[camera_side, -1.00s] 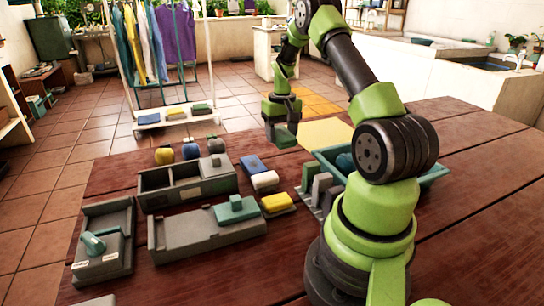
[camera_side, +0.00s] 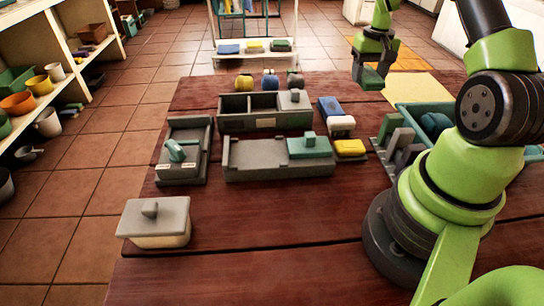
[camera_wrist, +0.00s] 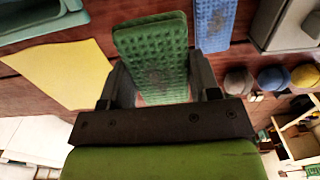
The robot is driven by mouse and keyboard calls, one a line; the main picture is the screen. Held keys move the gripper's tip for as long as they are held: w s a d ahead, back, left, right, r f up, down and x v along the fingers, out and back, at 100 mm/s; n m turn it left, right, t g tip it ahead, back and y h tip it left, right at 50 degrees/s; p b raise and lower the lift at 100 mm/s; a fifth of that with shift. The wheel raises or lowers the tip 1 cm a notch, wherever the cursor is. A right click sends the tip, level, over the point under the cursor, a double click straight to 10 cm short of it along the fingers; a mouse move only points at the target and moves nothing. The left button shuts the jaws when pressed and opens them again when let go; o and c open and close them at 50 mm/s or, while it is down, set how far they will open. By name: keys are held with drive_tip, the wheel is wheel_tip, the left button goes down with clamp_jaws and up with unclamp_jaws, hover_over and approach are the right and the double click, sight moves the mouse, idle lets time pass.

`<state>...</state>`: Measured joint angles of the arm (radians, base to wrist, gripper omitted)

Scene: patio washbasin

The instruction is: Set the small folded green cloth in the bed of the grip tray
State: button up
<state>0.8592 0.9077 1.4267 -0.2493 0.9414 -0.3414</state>
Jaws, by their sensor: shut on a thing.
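My gripper (camera_wrist: 160,88) is shut on a small folded green cloth (camera_wrist: 152,45), which stands out between the two dark fingers in the wrist view. In the side view the gripper (camera_side: 374,66) holds the cloth (camera_side: 370,79) at the back, left of a flat yellow sheet. I take the low grey tray (camera_side: 252,161) in the middle of the table as the grip tray. A teal block with a knob (camera_side: 309,148) sits at its right end. The left part of its bed is bare. The gripper is behind this tray and to its right.
Behind the tray stands a grey divided box (camera_side: 240,122) with a lid at its right. Blue (camera_side: 329,106), white and yellow (camera_side: 349,147) pieces lie right. A teal bin (camera_side: 450,108) is farther right. The front table is mostly clear.

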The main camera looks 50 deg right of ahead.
drive_tip(key=w+a+n, duration=0.2)
drive_tip(key=a, duration=0.2)
drive_tip(key=w+a+r+n, duration=0.1)
drive_tip(key=w+a+n, duration=0.2)
drive_tip(key=a, duration=0.2)
drive_tip(key=w+a+r+n, duration=0.1)
drive_tip(key=w+a+n, duration=0.1)
drive_tip(key=a, duration=0.3)
drive_tip(key=shift+w+r+n, duration=0.1)
drive_tip(key=shift+w+n, duration=0.3)
drive_tip(key=shift+w, duration=0.05)
drive_tip(key=w+a+r+n, duration=0.1)
drive_tip(key=a+n, duration=0.3)
drive_tip(key=a, duration=0.4)
drive_tip(key=n, duration=0.6)
approach(259, 153)
drive_tip(key=shift+f, duration=3.45)
drive_tip(key=o, duration=1)
